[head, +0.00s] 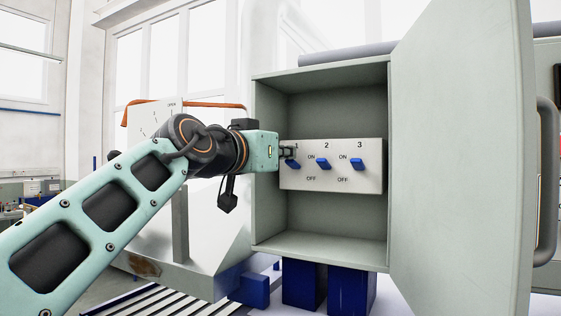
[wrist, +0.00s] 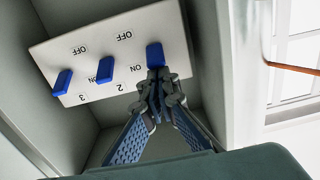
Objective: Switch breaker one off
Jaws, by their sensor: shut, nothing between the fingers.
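Breaker one (head: 293,164) is the leftmost blue lever on a pale panel (head: 340,184) inside an open grey cabinet. It also shows in the wrist view (wrist: 155,54), where the panel appears upside down. All three levers stand alike, beside the ON labels, with OFF printed below in the head view. My gripper (head: 289,152) is shut and empty. In the wrist view its fingertips (wrist: 157,78) are at the ON-side end of breaker one and overlap its edge. I cannot tell whether they touch it.
Breaker two (head: 323,163) and breaker three (head: 357,164) are to the right on the same panel. The cabinet's left wall (head: 268,205) is close to my gripper. Its door (head: 460,150) stands open on the right. The cabinet space below the panel is clear.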

